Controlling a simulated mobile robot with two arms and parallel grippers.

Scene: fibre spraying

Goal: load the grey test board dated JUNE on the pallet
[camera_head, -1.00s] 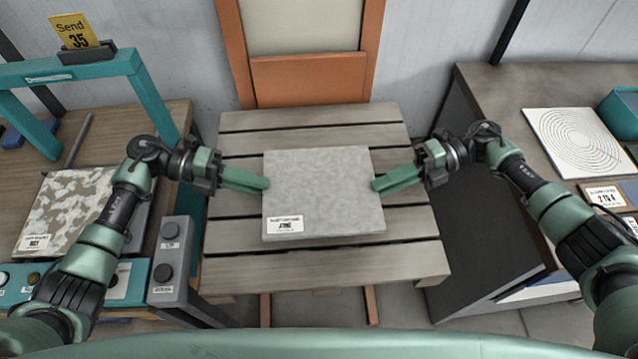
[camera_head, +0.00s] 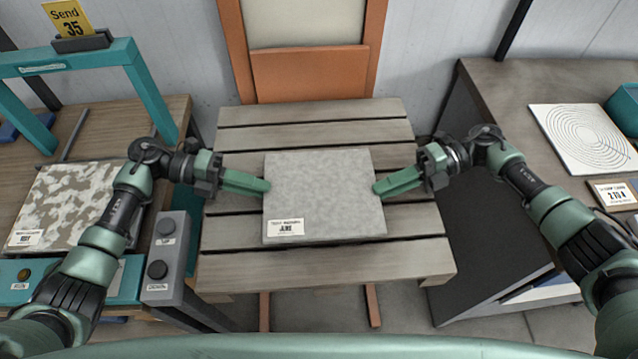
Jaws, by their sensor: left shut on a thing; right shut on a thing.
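The grey test board (camera_head: 325,190) has a white label that reads JUNE at its lower left corner. It is over the middle of the wooden pallet (camera_head: 330,268); I cannot tell whether it rests on the slats or is held just above them. My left gripper (camera_head: 266,185) is shut on the board's left edge. My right gripper (camera_head: 377,188) is shut on its right edge. The gripped edges are partly hidden by the fingers.
A mottled board (camera_head: 70,205) lies on the left bench under a teal frame (camera_head: 140,85). A grey box with two buttons (camera_head: 167,258) stands at that bench's edge. A white panel with circles (camera_head: 583,138) lies on the right bench. An orange-framed panel (camera_head: 310,75) is behind the pallet.

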